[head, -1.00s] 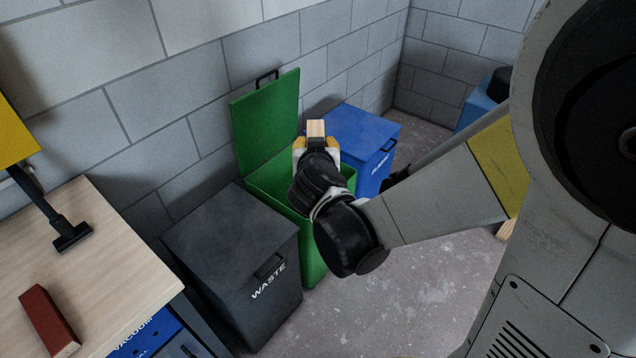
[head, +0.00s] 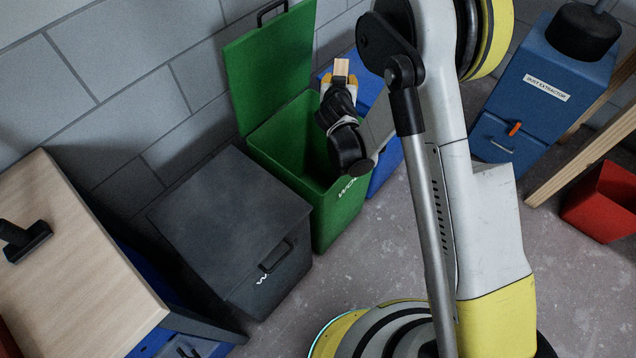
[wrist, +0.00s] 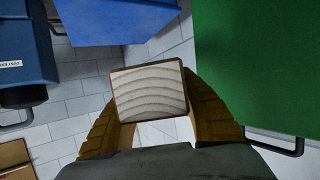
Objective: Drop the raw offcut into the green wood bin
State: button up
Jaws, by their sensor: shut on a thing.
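The raw offcut (head: 341,68) is a small block of bare, pale wood. My gripper (head: 340,80) is shut on it and holds it up in the air. The wrist view shows the offcut's grained end (wrist: 150,92) between the two yellow-brown fingers. The green wood bin (head: 335,208) stands on the floor with its lid (head: 268,70) raised toward the wall. In the head view the gripper appears above the bin's right side. Part of the opening is hidden behind my wrist. In the wrist view a green panel (wrist: 255,65), probably the lid, lies right of the gripper.
A closed dark waste bin (head: 230,220) stands left of the green bin, and a blue bin (head: 385,165) stands right of it. A workbench (head: 70,270) is at the left. A blue dust extractor (head: 545,90) and a red bin (head: 600,205) are at the right.

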jog(key=w+a+f+b, duration=0.1)
jog(key=a+f+b, duration=0.1)
jog(key=f, duration=0.7)
jog(key=w+a+f+n+y+b, duration=0.1)
jog(key=a+f, duration=0.3)
jog(key=f, duration=0.5)
jog(key=shift+f+b, duration=0.3)
jog(key=shift+b, duration=0.5)
jog(key=o, duration=1.2)
jog(key=shift+o, duration=0.2)
notch_tip(320, 180, up, 10)
